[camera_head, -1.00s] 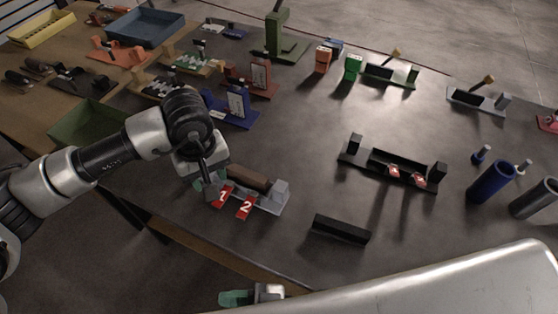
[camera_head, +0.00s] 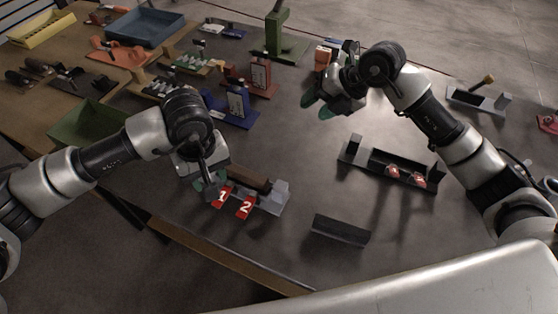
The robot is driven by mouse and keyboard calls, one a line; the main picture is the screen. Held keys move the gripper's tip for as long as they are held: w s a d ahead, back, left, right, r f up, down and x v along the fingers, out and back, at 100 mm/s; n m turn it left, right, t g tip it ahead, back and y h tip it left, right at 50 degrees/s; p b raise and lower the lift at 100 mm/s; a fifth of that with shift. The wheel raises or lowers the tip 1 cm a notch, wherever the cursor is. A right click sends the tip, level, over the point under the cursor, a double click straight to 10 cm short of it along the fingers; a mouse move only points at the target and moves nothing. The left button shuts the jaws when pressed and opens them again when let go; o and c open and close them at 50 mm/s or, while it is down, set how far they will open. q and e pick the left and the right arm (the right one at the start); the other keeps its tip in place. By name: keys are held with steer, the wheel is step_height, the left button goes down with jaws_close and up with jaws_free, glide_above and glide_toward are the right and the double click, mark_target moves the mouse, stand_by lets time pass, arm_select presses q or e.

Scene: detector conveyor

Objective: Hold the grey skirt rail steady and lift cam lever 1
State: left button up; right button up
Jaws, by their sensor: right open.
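The grey skirt rail (camera_head: 271,204) lies near the table's front edge, with a brown bar (camera_head: 250,179) along its back. Red cam lever 1 (camera_head: 222,195) and red cam lever 2 (camera_head: 245,207) hang over its front side, both slanting down toward the table edge. My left gripper (camera_head: 203,186) is at the rail's left end, close to lever 1. Its fingers are mostly hidden by its own body, so its grip is unclear. My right gripper (camera_head: 319,104) is open and empty, its green fingertips above the table behind and right of the rail.
A black fixture (camera_head: 350,158) with two red tags stands right of the rail. A loose black bar (camera_head: 341,230) lies in front of it. Coloured fixtures such as the blue one (camera_head: 235,115) stand behind. Table between the rail and the black fixture is clear.

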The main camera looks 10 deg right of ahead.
step_height(320, 180, up, 2)
steer(key=w+d+h, duration=0.1)
steer(key=m+g+h, duration=0.4)
steer(key=h, duration=0.2)
glide_above(279, 188)
step_height(279, 188, down, 8)
steer(key=shift+r, duration=0.1)
steer(key=shift+s+f, duration=0.1)
steer(key=shift+f, duration=0.3)
step_height(279, 188, down, 10)
steer(key=shift+r, duration=0.1)
